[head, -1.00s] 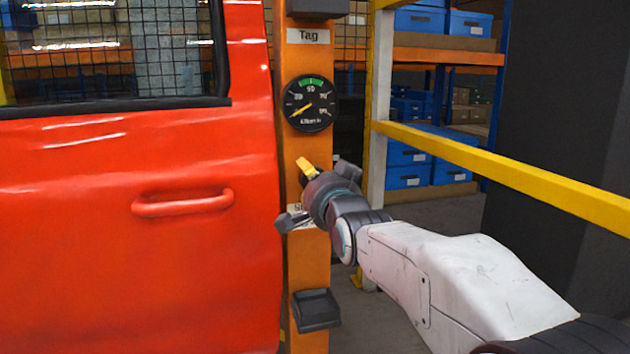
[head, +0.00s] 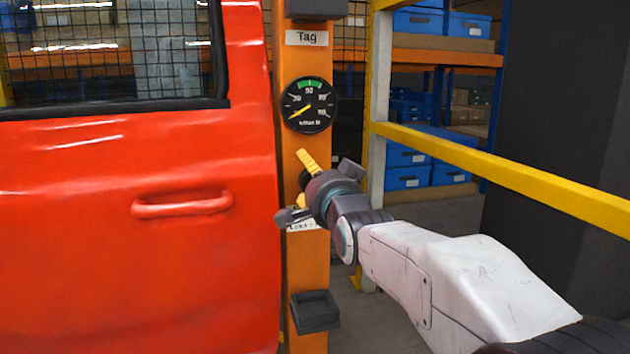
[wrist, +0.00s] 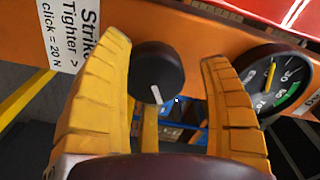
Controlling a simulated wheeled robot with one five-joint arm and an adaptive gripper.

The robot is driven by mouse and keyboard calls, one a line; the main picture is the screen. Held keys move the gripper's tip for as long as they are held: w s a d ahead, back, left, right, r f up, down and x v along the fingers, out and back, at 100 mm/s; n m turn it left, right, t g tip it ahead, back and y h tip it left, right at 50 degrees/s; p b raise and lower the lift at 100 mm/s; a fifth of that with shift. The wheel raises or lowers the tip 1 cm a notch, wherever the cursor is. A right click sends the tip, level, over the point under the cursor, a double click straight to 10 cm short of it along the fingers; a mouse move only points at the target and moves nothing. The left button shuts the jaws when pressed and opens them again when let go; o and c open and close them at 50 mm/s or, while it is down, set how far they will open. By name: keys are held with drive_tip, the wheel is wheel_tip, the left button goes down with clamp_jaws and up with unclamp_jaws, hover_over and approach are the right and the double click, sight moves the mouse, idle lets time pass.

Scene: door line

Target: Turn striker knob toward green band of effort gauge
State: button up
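The striker knob (wrist: 157,70) is a black round knob with a white pointer line, in the wrist view. My gripper (wrist: 160,45) is open, its yellow fingers on either side of the knob with a visible gap on the right; contact on the left is unclear. In the head view my gripper (head: 303,180) is at the orange post below the gauge and mostly hides the knob. The effort gauge (head: 309,105) has a black face, a green band at the top and a yellow needle pointing lower left, outside the band. The gauge also shows in the wrist view (wrist: 270,85).
A red vehicle door (head: 130,260) with a handle stands left of the orange post (head: 292,250). A black tray (head: 315,311) is on the post below my gripper. A yellow rail (head: 500,175) runs behind my arm on the right. A striker label (wrist: 75,40) is beside the knob.

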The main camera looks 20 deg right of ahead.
drive_tip(key=shift+o, duration=0.3)
drive_tip(key=shift+f, duration=0.15)
drive_tip(key=shift+a, duration=0.1)
drive_tip(key=shift+s, duration=0.2)
drive_tip(key=s, duration=1.1)
drive_tip(key=shift+s, duration=0.3)
